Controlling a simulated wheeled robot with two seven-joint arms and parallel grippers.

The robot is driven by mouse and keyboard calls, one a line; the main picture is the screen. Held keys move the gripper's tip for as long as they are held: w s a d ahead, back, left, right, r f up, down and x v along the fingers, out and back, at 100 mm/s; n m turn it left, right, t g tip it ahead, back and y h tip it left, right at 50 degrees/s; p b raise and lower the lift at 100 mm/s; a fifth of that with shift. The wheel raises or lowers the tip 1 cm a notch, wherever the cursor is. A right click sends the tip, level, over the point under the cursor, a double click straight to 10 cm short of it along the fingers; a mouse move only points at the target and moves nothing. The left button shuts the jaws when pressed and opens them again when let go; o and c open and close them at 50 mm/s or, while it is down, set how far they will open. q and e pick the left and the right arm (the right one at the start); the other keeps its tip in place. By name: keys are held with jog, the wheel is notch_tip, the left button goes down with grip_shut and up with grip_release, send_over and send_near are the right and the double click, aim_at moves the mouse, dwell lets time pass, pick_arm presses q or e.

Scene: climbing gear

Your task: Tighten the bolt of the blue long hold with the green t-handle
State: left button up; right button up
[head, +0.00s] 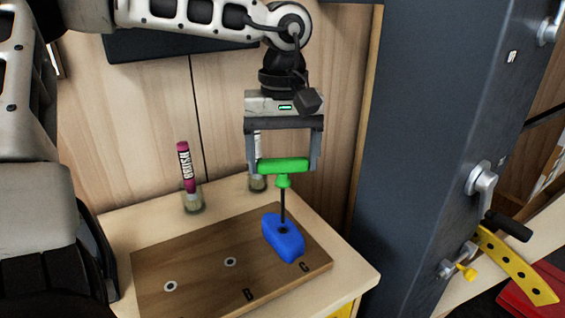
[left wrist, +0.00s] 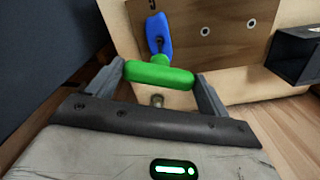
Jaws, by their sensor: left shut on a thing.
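My right gripper is not in view.
A magenta brush (head: 185,165) stands in a glass on the table behind the board, and another glass (head: 257,182) stands behind my gripper. A dark grey post (head: 430,130) rises close on the right. The board's left part has bare ringed holes (head: 170,287).

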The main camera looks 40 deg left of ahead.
pick_arm(q)
jog(key=n+b, duration=0.1)
jog(key=n, duration=0.2)
jog(key=shift+f+n, duration=0.1)
jog(key=shift+n, duration=1.3)
jog(key=n+b, duration=0.2)
jog(key=n, duration=0.1)
jog(key=shift+w+n, duration=0.1)
jog(key=shift+n, duration=0.3)
jog(key=n+b, duration=0.1)
jog(key=n, duration=0.4)
jog(key=shift+n, duration=0.4)
jog(key=shift+w+n, duration=0.1)
jog(key=shift+n, duration=0.6)
jog(key=shift+o, duration=0.6)
jog(key=shift+c, duration=0.6)
jog(key=shift+f+b, duration=0.45)
jog(key=shift+b, duration=0.15)
